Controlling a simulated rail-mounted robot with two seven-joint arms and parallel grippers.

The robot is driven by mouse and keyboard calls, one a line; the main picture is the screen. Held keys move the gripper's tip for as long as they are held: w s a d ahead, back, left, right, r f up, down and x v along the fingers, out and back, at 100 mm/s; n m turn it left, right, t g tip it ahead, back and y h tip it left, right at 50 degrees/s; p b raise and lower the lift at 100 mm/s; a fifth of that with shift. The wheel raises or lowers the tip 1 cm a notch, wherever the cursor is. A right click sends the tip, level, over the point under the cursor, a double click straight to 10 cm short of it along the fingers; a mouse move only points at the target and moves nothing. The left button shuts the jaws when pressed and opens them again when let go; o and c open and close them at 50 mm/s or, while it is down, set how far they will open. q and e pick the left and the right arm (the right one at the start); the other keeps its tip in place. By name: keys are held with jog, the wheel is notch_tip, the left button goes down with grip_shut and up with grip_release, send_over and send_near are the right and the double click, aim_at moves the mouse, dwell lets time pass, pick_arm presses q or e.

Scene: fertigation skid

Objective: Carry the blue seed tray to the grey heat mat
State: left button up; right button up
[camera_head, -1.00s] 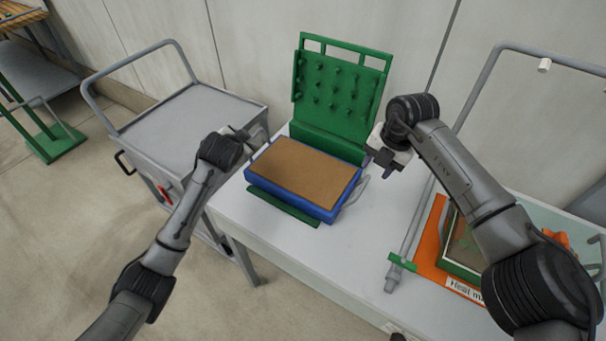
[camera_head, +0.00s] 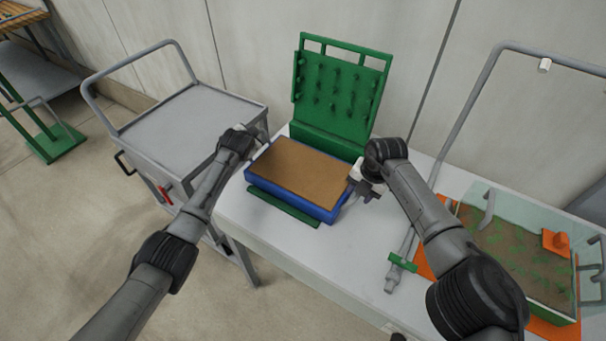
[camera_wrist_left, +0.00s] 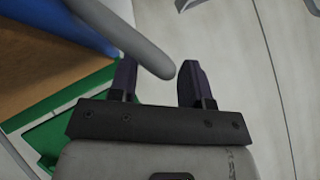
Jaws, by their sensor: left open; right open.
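The blue seed tray (camera_head: 287,201), filled with brown soil, sits level on a green stand (camera_head: 283,207) on the white bench. My left gripper (camera_head: 252,135) is at the tray's left end, small and partly hidden in the head view. In the left wrist view my left gripper (camera_wrist_left: 160,82) is open, with the end of a grey handle (camera_wrist_left: 148,48) between or just above its fingers. My right gripper (camera_head: 352,197) is open at the tray's right end, by the handle there; contact is unclear. An orange mat (camera_head: 424,262) lies at the right; I see no plainly grey mat.
A green tray with seedlings (camera_head: 510,250) under a clear cover stands over the orange mat. A grey pipe with a green clamp (camera_head: 402,262) lies between the trays. A green pegged panel (camera_head: 338,90) rises behind. A grey trolley (camera_head: 190,112) with a bare top stands left.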

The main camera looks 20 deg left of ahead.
pick_arm(q)
jog(key=shift+w+a+f, duration=0.15)
jog(key=shift+w+f, duration=0.25)
jog(key=shift+w, duration=0.1)
pick_arm(e)
jog(key=shift+a+f, duration=0.1)
jog(key=shift+f, duration=0.55)
pick_arm(q)
jog(key=shift+c, duration=0.2)
pick_arm(e)
jog(key=shift+c, duration=0.2)
pick_arm(q)
jog(key=c, duration=0.8)
pick_arm(e)
grip_shut()
pick_arm(q)
grip_shut()
jog(key=shift+w+r, duration=0.1)
jog(key=shift+r, duration=0.1)
pick_arm(e)
jog(key=shift+s+r, duration=0.1)
